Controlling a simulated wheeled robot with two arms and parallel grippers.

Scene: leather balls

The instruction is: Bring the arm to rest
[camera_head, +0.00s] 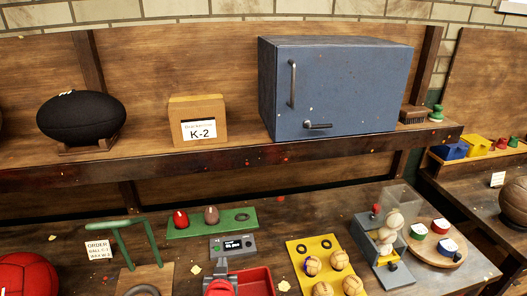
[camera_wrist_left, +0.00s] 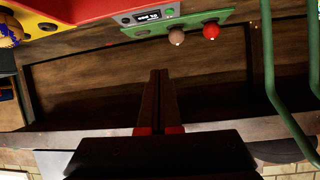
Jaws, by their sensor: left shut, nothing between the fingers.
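My left gripper (camera_head: 222,265) shows low in the head view, at the bottom edge beside the red tray. In the left wrist view its two dark fingers (camera_wrist_left: 160,77) lie together with nothing between them. The gripper is shut and empty. Most of the left arm is out of the picture. My right gripper is in neither view.
A red tray (camera_head: 256,279), green board (camera_head: 240,220), grey display box (camera_head: 233,246), yellow board (camera_head: 303,252) with balls and green stand (camera_head: 134,240) crowd the bench. A blue cabinet (camera_head: 345,85), tan K-2 box (camera_head: 197,118) and black ball (camera_head: 80,118) occupy the shelf.

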